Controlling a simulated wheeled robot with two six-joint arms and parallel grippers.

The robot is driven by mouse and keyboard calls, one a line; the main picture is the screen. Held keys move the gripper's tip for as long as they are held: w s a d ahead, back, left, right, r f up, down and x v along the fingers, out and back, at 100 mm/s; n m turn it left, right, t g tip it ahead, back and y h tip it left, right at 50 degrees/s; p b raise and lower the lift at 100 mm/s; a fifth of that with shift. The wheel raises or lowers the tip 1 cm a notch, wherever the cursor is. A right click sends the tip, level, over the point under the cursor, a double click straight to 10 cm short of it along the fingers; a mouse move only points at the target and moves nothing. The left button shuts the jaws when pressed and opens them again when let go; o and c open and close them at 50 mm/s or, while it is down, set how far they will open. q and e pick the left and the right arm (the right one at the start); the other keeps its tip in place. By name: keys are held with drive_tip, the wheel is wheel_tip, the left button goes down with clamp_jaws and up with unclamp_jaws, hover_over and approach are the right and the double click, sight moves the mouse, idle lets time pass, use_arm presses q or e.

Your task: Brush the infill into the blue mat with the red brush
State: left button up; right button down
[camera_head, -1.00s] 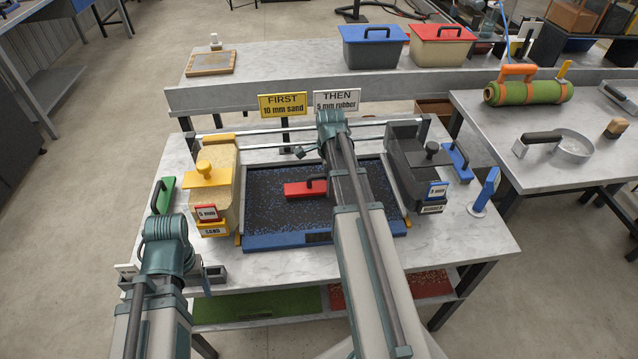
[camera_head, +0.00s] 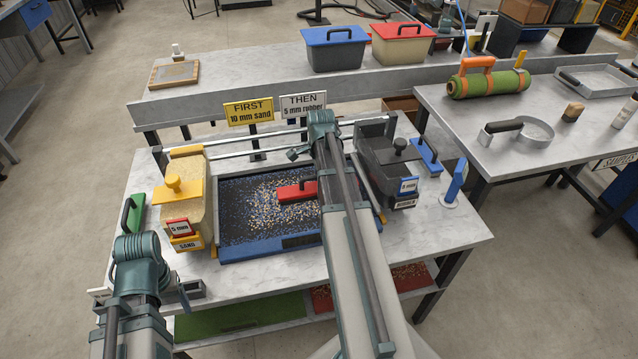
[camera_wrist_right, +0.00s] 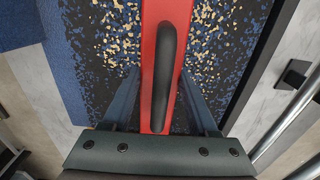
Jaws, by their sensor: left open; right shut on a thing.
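The blue mat (camera_head: 232,226) lies in a frame on the near table, its dark surface flecked with blue. Tan infill grains (camera_head: 268,212) are scattered over its middle and right; they also show on both sides of the brush in the right wrist view (camera_wrist_right: 215,40). The red brush (camera_head: 290,191), a bar with a black handle, is over the mat, partly hidden by my right arm. My right gripper (camera_wrist_right: 158,105) is shut on the brush, a finger on each side. My left gripper (camera_head: 183,298) is open near the table's front left, partly hidden by its wrist.
A sand box (camera_head: 190,205) with a yellow lid stands left of the mat, a dark hopper (camera_head: 385,170) right of it. Signs (camera_head: 249,113) stand behind. A side table (camera_head: 545,150) holds a green roll (camera_head: 487,84).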

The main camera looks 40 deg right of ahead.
sight(310, 187)
drive_tip(key=shift+a, duration=0.1)
drive_tip(key=shift+w+a, duration=0.35)
drive_tip(key=shift+a, duration=0.35)
drive_tip(key=shift+w+a, duration=0.3)
drive_tip(key=shift+a, duration=0.4)
drive_tip(key=shift+s+d, duration=0.35)
drive_tip(key=shift+d, duration=0.4)
drive_tip(key=shift+s+d, duration=0.3)
drive_tip(key=shift+d, duration=0.45)
drive_tip(key=shift+w+a, duration=1.95)
drive_tip(key=shift+w, duration=0.25)
drive_tip(key=shift+w+a, duration=1.95)
drive_tip(key=shift+w, duration=0.3)
drive_tip(key=shift+w+a, duration=1.95)
drive_tip(key=shift+w, duration=0.25)
drive_tip(key=shift+d, duration=0.1)
